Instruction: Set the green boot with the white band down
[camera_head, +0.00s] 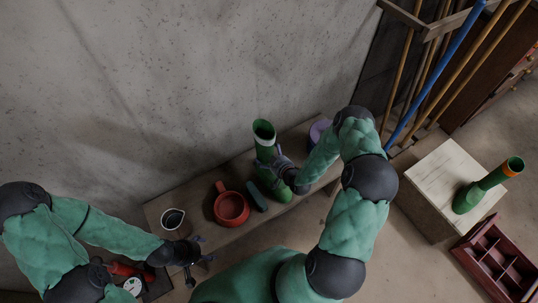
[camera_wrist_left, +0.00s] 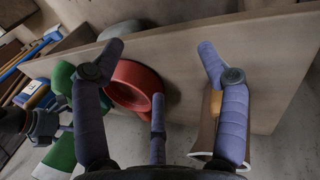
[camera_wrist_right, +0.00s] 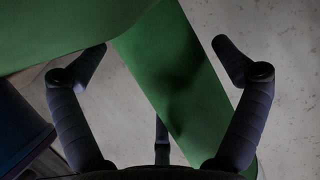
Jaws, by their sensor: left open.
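The green boot with the white band (camera_head: 265,150) stands on the bench (camera_head: 160,205) against the wall, its open top toward the head camera. My right gripper (camera_head: 275,160) is at its shaft. In the right wrist view the green boot (camera_wrist_right: 175,75) passes between the spread fingers (camera_wrist_right: 160,50), with gaps visible on both sides. The boot's white-banded top (camera_wrist_left: 58,160) shows in the left wrist view. My left gripper (camera_head: 203,252) is open and empty in front of the bench, near a dark cup with a pale rim (camera_head: 173,219).
A red pot (camera_head: 231,209) and a dark green object (camera_head: 256,196) sit on the bench left of the boot. A purple item (camera_head: 317,132) is behind my right arm.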

